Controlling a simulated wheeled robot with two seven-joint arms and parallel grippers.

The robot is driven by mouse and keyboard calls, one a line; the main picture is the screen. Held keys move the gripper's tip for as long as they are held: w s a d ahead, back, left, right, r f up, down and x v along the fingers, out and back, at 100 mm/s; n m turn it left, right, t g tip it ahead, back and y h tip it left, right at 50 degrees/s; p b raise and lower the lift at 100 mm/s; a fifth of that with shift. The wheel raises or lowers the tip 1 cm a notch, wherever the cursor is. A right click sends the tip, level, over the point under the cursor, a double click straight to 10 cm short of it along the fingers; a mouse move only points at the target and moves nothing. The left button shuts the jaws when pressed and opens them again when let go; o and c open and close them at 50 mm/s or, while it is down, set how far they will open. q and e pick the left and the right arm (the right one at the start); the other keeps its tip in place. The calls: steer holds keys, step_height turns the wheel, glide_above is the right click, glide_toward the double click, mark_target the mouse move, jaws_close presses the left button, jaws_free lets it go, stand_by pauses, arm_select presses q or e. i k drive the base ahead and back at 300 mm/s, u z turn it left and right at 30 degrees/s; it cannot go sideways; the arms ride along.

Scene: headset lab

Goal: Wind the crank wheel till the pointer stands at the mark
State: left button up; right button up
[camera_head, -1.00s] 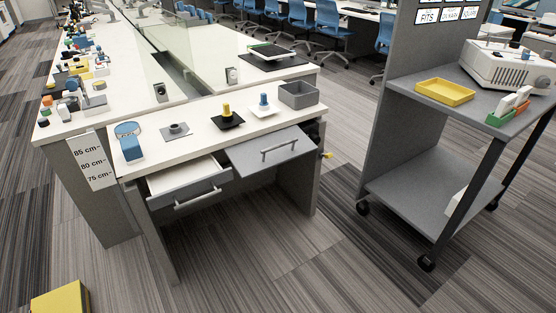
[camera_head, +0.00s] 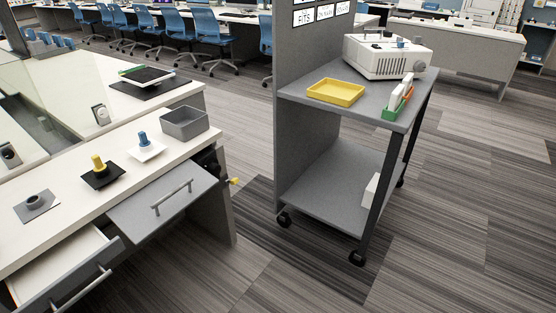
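A dark wheel-like part (camera_head: 209,161) sits on the right end of the white desk (camera_head: 60,165), with a yellow handle (camera_head: 234,181) sticking out to the right. It looks like the crank wheel, but it is seen edge-on and partly hidden by the desk end. I cannot make out a pointer or a mark in this view. Neither of my grippers is in view.
The desk carries a grey bin (camera_head: 185,123) and several small fixtures. A grey drawer front (camera_head: 165,200) and an open drawer (camera_head: 70,275) jut out. A wheeled grey cart (camera_head: 318,183) stands right of the desk, with floor (camera_head: 258,215) between them.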

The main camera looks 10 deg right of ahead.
mark_target(210, 164)
steer(key=z, duration=0.3)
steer(key=i, duration=0.9)
steer(key=u, duration=0.6)
steer(key=i, duration=0.65)
steer(key=u, duration=0.6)
